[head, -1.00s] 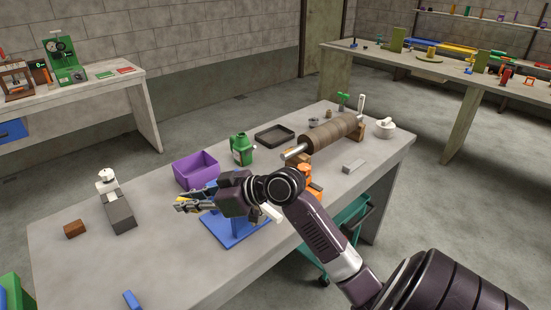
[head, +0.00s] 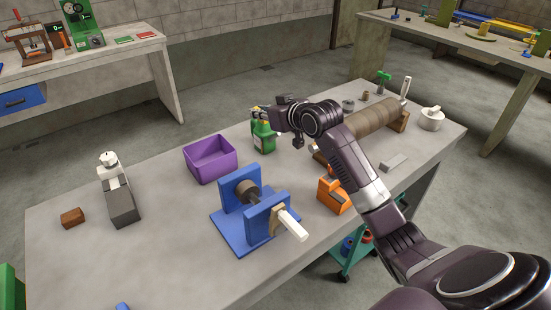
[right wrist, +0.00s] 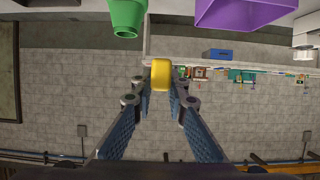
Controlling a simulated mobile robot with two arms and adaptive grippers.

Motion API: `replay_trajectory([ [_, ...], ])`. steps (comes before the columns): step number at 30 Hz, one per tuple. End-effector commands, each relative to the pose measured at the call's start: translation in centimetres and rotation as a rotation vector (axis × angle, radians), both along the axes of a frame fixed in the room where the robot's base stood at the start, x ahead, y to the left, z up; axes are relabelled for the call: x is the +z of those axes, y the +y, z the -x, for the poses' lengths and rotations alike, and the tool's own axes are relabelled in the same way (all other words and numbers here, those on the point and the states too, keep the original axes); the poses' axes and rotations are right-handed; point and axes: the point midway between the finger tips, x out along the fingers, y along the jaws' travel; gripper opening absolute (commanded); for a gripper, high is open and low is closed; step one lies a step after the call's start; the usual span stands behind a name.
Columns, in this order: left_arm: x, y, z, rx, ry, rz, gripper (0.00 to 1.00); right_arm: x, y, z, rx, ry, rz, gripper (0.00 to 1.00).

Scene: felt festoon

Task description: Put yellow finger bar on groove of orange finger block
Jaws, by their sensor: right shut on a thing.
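My right gripper (head: 259,112) is raised in front of the upper part of the green container in the head view. In the right wrist view its two fingers (right wrist: 160,92) are shut on the yellow finger bar (right wrist: 161,74), whose yellow end shows at the fingertips. The orange finger block (head: 333,196) stands on the table, to the right of the blue stand and below my right arm in the head view. It is apart from the gripper. I cannot make out its groove clearly. My left gripper is not in view.
A blue stand (head: 231,232) with a dark roller and white handle is left of the orange block. A purple bin (head: 211,168), green container (head: 264,143) and large brown roller (head: 371,118) stand behind. A grey bar (head: 394,162) lies at right.

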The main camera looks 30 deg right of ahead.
Motion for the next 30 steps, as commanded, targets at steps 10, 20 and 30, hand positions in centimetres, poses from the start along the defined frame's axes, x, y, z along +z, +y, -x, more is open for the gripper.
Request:
replay_trajectory([
  [10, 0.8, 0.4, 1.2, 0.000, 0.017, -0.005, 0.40, -9.6, 0.0, 0.2, -0.001, 0.006, -0.002, 0.00],
  [20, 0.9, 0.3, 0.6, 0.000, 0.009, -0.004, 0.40, -13.8, 0.0, 0.1, 0.000, 0.001, 0.000, 0.00],
  [30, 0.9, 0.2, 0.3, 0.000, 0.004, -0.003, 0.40, -17.8, 0.0, 0.1, 0.000, 0.001, 0.000, 0.00],
])
